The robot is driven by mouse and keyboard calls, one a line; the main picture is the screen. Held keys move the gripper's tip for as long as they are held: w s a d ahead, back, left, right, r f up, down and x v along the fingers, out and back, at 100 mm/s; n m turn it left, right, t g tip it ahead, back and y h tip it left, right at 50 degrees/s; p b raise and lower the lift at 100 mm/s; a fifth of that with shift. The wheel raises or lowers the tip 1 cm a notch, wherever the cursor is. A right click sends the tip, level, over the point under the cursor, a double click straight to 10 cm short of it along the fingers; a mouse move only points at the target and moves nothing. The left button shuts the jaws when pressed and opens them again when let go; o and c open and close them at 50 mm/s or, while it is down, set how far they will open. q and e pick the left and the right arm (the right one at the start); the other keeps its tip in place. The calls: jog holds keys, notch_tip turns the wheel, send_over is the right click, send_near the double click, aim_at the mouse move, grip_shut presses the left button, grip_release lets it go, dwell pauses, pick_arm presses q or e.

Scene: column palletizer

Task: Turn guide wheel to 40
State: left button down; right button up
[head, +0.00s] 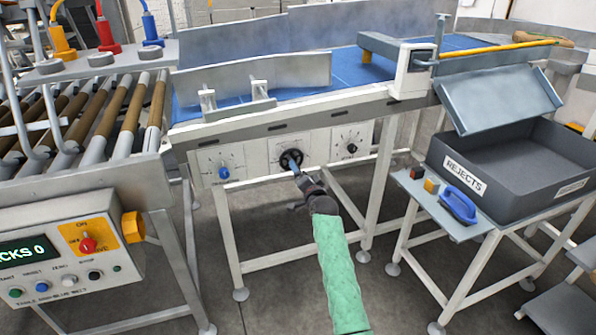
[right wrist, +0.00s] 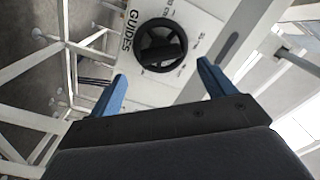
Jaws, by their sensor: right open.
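The guide wheel (head: 291,159) is a black handwheel on the middle white panel under the conveyor. In the right wrist view the wheel (right wrist: 160,45) sits on a plate lettered "GUIDES", with small scale marks around it that are too small to read. My right gripper (head: 299,180) is just in front of the wheel in the head view. Its two blue fingers (right wrist: 161,82) are spread apart in the right wrist view, with the wheel beyond and between them and nothing held. Whether a fingertip touches the wheel I cannot tell. My left gripper is not in view.
A blue knob dial (head: 223,172) is left of the wheel and a black knob dial (head: 351,148) is right. White frame legs (head: 374,190) stand below. A dark rejects bin (head: 500,165) is on a side table at right. A control box (head: 70,255) is at lower left.

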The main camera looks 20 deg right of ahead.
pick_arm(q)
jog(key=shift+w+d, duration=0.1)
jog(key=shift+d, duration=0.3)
pick_arm(e)
jog(key=shift+s, duration=0.8)
